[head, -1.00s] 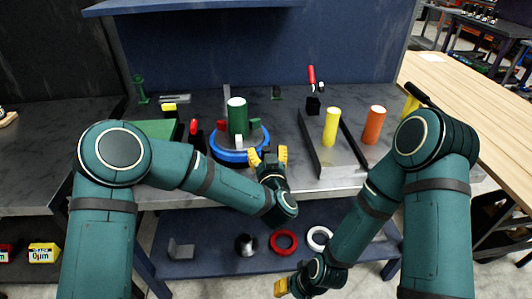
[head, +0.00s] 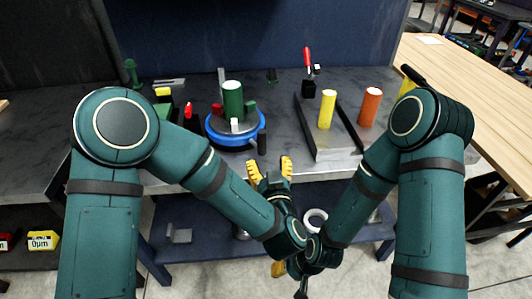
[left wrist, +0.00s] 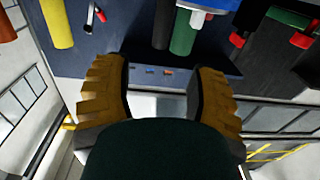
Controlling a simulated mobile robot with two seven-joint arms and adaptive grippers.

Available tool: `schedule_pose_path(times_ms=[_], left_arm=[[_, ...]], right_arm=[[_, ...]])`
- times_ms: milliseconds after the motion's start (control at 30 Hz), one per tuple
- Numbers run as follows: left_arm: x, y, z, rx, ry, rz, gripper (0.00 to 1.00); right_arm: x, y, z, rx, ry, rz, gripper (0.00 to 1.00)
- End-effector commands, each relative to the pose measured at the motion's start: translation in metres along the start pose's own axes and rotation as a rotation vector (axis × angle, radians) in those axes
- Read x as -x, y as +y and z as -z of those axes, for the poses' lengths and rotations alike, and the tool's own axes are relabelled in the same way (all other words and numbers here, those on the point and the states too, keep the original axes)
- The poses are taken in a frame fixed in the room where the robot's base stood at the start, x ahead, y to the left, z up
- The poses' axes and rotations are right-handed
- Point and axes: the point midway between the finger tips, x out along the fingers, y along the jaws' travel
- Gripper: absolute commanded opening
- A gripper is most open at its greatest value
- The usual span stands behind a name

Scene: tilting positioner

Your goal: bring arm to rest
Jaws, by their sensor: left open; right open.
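My left gripper (head: 270,168) is in front of the bench's front edge in the head view, below the blue round positioner (head: 212,133). Its yellow-padded fingers are apart and empty; they also show in the left wrist view (left wrist: 157,95). My right gripper (head: 278,268) is lower, near the left wrist, and partly hidden behind my left arm. A green cylinder (head: 233,100) with a white top stands upright on the positioner, between its jaws.
A yellow cylinder (head: 326,110) stands on a grey fixture (head: 334,145), and an orange cylinder (head: 370,107) stands to its right. A red-handled clamp (head: 307,62) stands behind. A lower shelf (head: 160,252) holds a white ring (head: 316,221). A wooden table (head: 490,100) lies at right.

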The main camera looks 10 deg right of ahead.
Motion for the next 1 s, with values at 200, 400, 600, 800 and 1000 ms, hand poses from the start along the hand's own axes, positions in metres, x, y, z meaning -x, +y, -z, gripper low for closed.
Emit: schedule_pose_path(times_ms=[200, 400, 600, 800, 1000], left_arm=[[0.008, 0.000, 0.000, -0.001, 0.000, -0.001, 0.57], [0.008, 0.000, 0.000, -0.001, 0.000, -0.001, 0.57], [0.008, 0.000, 0.000, -0.001, -0.001, -0.001, 0.57], [-0.002, -0.010, -0.029, 0.026, -0.093, -0.058, 0.57], [-0.003, -0.042, -0.113, 0.113, -0.405, -0.194, 0.57]], right_arm=[[0.000, 0.000, 0.000, 0.000, 0.000, 0.000, 0.47], [0.000, 0.000, 0.000, 0.000, 0.000, 0.000, 0.47], [0.000, 0.000, 0.000, 0.000, 0.000, 0.000, 0.47], [0.000, 0.000, 0.000, 0.000, 0.000, 0.000, 0.47], [0.000, 0.000, 0.000, 0.000, 0.000, 0.000, 0.47]])
